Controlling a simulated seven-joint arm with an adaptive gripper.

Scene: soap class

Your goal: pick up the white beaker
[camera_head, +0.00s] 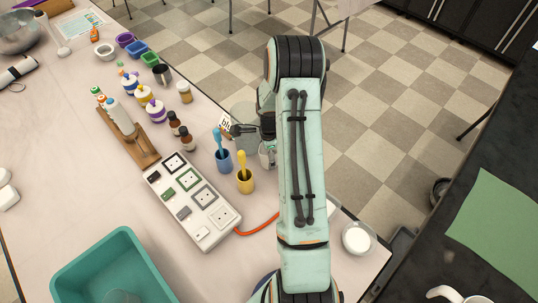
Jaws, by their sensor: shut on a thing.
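My gripper (258,133) is near the table's right edge, partly hidden by my own arm. A small pale beaker (266,155), which looks like the white beaker, shows just below the gripper against my arm, and the gripper is shut on it. Most of it is hidden, and I cannot tell whether it is clear of the table.
A clear glass vessel (243,114) stands beside the gripper. Blue (223,160) and yellow (245,181) cups, brown bottles (186,137) and a white power strip (193,200) are to the left. A teal bin (115,245) is at lower left.

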